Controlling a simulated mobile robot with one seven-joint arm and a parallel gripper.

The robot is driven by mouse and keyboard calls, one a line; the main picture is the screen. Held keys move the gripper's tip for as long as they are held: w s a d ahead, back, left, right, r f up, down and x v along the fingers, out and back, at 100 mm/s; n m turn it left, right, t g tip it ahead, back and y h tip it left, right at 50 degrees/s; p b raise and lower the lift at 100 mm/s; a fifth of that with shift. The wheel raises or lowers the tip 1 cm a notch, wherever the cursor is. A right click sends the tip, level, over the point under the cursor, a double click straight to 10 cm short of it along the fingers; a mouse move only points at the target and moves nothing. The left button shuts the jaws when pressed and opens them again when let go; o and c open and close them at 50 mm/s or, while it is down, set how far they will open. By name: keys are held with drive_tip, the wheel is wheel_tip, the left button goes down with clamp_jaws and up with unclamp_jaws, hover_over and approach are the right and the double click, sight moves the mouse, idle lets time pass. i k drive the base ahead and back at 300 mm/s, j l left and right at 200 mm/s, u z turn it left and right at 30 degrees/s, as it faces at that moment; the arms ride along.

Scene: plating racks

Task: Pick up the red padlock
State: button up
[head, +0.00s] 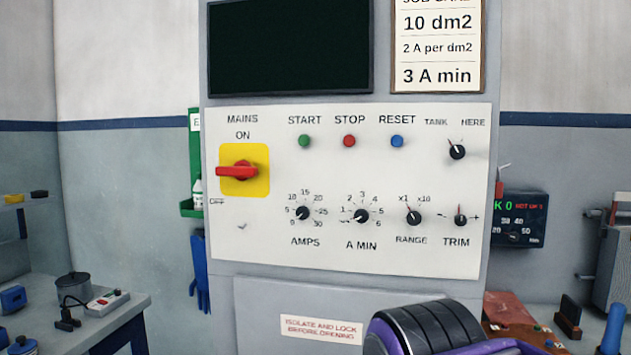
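I see no red padlock in the head view. The only large red item is the rotary handle (237,170) of the mains switch, on a yellow plate (259,187) on the cabinet panel. The handle lies roughly level, with its tip toward the left, near the "OFF" mark. My gripper is not in view. A black and purple part at the bottom right of centre looks like a piece of my own arm, and it hides part of the cabinet's lower front.
The grey cabinet with its white control panel (345,240) fills the middle. A bench (120,310) with a pot (73,287) stands at left. Blue gloves (201,275) hang beside the cabinet. A brown surface (510,310) with small items is at lower right.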

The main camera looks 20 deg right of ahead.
sight(498, 191)
drive_tip(key=l+z, duration=0.2)
drive_tip(key=z, duration=0.25)
drive_tip(key=l+z, duration=0.15)
drive_tip(key=z, duration=0.3)
drive_tip(key=i+l, duration=0.15)
drive_tip(key=l, duration=0.25)
drive_tip(key=i+l+u, duration=0.1)
drive_tip(key=l, duration=0.35)
